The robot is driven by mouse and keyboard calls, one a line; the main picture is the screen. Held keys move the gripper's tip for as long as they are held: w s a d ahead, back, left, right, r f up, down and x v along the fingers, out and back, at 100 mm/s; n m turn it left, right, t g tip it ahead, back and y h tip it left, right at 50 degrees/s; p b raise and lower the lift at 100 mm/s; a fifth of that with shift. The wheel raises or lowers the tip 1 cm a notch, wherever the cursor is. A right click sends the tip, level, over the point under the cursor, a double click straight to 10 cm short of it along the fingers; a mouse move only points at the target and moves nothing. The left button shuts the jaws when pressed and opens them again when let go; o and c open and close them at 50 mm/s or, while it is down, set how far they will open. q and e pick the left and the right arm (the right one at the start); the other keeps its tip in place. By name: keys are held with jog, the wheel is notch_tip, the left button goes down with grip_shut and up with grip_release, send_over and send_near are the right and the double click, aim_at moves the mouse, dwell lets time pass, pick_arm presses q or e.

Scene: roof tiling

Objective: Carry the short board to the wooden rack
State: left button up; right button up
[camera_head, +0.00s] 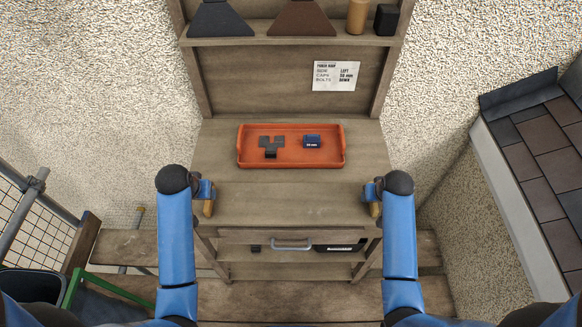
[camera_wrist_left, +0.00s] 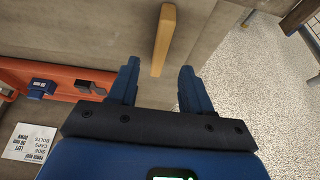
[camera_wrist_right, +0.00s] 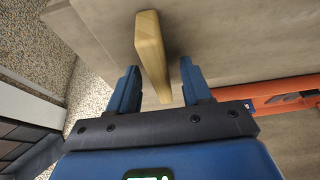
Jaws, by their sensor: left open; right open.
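A flat brown board-like surface (camera_head: 290,203) spans the front of the bench between my grippers; I cannot tell whether it is the short board or the bench top. A pale wooden bar (camera_head: 208,208) is at its left end, and another wooden bar (camera_head: 374,209) at its right end. My left gripper (camera_head: 207,197) is open; in the left wrist view the left bar (camera_wrist_left: 164,42) lies ahead between its fingers, apart from both. My right gripper (camera_head: 373,196) is open; in the right wrist view the right bar (camera_wrist_right: 152,52) reaches between its fingers. I cannot identify the wooden rack.
An orange tray (camera_head: 242,160) with dark parts and a blue box (camera_head: 312,141) sits behind the surface. Below is a drawer with a grey handle (camera_head: 291,246). A shelf (camera_head: 345,35) and note (camera_head: 336,76) are above. Scaffolding (camera_head: 25,210) stands left; a tiled roof (camera_head: 540,155) is right.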

jog(key=shift+s+r, duration=0.1)
jog(key=shift+r, duration=0.15)
pick_arm(q)
jog(key=v, duration=0.5)
jog(key=shift+r, duration=0.15)
pick_arm(e)
jog(key=v, duration=1.1)
jog(key=shift+r, duration=0.25)
jog(key=shift+s, duration=0.15)
